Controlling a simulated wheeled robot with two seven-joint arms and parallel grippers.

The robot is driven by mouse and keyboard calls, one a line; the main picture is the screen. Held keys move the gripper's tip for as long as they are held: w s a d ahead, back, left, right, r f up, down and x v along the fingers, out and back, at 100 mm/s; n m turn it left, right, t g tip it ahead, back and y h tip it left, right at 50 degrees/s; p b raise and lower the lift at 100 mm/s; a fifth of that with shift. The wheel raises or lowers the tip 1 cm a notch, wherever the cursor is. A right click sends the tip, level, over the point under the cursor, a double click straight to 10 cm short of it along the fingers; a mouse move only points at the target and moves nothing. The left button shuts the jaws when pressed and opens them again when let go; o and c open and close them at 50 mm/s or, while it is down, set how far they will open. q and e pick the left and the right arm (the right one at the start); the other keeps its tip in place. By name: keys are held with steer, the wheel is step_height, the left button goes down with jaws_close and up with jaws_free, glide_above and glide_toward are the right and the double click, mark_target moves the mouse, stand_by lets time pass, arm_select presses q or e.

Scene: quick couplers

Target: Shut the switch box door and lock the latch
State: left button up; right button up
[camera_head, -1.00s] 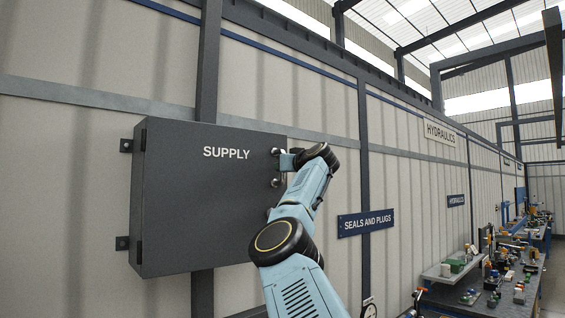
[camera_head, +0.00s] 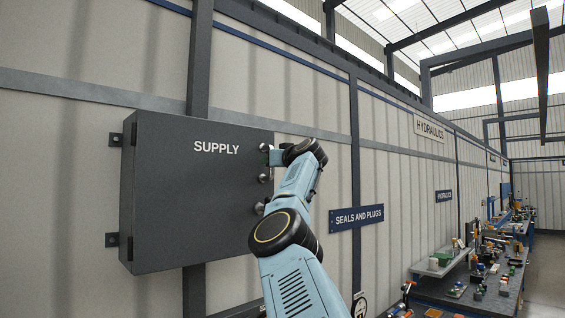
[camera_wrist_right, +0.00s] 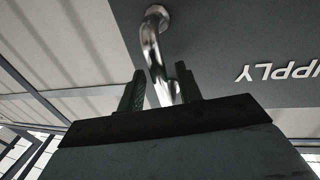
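The dark grey switch box (camera_head: 195,205), lettered SUPPLY, hangs on the wall at the left of the head view. Its front looks closed, with no gap visible from here. Bright metal fittings, one at mid-height (camera_head: 264,178) and one lower (camera_head: 259,208), line its right edge; the lower one is partly behind my right arm. In the right wrist view a bent steel handle (camera_wrist_right: 150,45) runs from the box face down between the fingers. My right gripper (camera_wrist_right: 160,78) is open, with one finger on each side of the handle. My left gripper is out of view.
A blue SEALS AND PLUGS sign (camera_head: 357,217) is on the wall right of the box. Workbenches with many small parts, including a shelf (camera_head: 440,266), stand along the wall at the right.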

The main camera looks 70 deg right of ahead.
steer(key=b+v, duration=0.6)
steer(key=v, duration=0.7)
steer(key=shift+b, duration=0.4)
